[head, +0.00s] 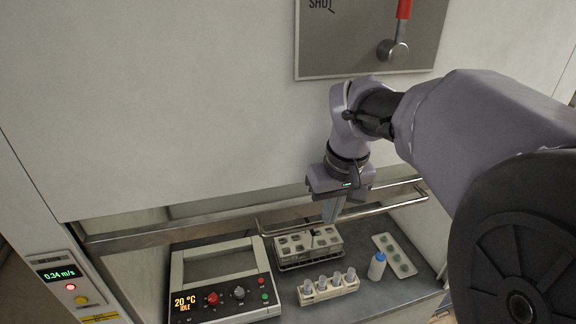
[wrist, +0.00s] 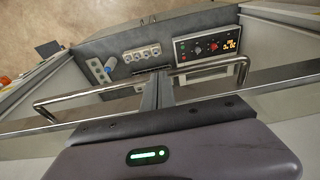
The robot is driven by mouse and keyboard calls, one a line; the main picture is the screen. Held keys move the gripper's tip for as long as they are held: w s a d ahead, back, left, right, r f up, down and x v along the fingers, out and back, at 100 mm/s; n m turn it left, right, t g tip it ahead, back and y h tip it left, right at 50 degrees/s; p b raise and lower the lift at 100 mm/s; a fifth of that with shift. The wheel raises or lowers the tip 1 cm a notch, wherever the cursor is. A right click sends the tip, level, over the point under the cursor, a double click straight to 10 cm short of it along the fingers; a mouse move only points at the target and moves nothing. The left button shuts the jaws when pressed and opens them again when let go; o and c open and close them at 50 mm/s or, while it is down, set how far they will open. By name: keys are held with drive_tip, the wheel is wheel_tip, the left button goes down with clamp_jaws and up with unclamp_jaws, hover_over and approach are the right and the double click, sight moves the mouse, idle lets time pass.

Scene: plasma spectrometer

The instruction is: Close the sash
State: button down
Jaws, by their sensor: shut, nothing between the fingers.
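The sash's metal bottom rail (head: 150,236) runs across the hood front, a little below the edge of the white upper panel, with the opening below it. A bent bar handle (head: 390,205) stands out from this rail; it also shows in the wrist view (wrist: 90,105). My gripper (head: 330,218) points down at the handle, near the middle of its length. In the wrist view its fingers (wrist: 158,80) are together and empty, and cross over the bar. I cannot tell whether they touch it.
Below the opening stand a control unit (head: 188,295) reading 20 °C, a grey rack (head: 307,247), a vial rack (head: 328,288), a blue-capped bottle (head: 377,266) and a white tray (head: 397,256). A red-handled lever (head: 403,12) is on the panel above. An airflow display (head: 60,273) is at left.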

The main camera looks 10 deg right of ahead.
drive_tip(key=shift+s+f, duration=0.1)
wheel_tip(320, 180, down, 59)
drive_tip(key=b, duration=4.3)
drive_tip(key=shift+s+r+b, duration=0.2)
drive_tip(key=shift+b, duration=0.1)
